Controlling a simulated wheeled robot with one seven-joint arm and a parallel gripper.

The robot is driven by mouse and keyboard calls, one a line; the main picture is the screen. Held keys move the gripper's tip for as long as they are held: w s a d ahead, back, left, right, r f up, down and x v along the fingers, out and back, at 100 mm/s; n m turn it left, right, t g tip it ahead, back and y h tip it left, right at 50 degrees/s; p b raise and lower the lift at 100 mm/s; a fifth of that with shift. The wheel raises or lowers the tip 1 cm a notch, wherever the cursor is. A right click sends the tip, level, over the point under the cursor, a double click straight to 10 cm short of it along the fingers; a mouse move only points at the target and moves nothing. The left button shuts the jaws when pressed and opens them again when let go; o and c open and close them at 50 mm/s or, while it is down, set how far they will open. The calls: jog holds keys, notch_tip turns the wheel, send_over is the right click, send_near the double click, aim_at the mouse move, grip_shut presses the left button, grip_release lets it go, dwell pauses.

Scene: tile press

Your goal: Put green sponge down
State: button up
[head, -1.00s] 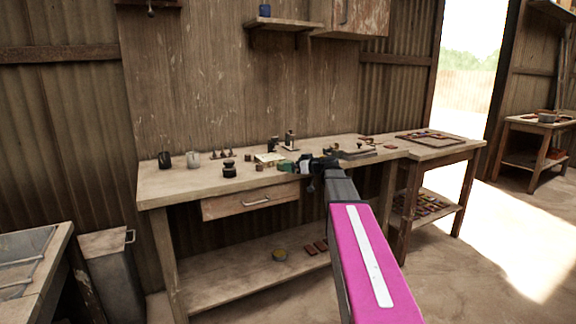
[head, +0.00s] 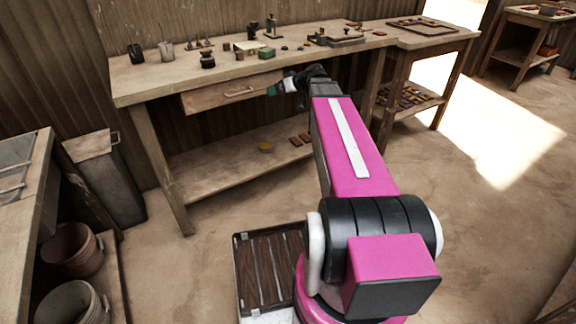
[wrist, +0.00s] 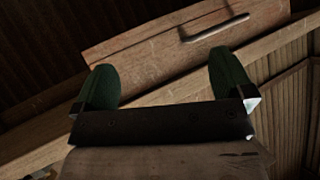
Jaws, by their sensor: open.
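A green block that looks like the sponge (head: 266,52) lies on the workbench top (head: 160,82), near the middle, beside small bottles and jars. My gripper (head: 273,90) is in front of the bench, below the top's front edge and near the right end of the drawer. In the wrist view my gripper (wrist: 163,72) has its two green fingers spread wide with nothing between them. The sponge does not show in the wrist view.
The drawer (head: 232,93) is below the bench top. A dark jar (head: 208,58), a grey can (head: 166,51) and other small items stand on the bench. A lower shelf (head: 215,165) holds brown tiles (head: 300,139). Buckets (head: 70,250) stand at lower left.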

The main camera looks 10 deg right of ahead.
jog(key=s+a+f+m+g+h, duration=0.2)
jog(key=s+f+m+g+h, duration=0.4)
jog(key=s+f, duration=1.6)
jog(key=g+h, duration=0.2)
jog(key=shift+s+f+h, duration=0.3)
jog(key=shift+s+f, duration=0.05)
jog(key=shift+s, duration=0.05)
jog(key=shift+a, duration=0.1)
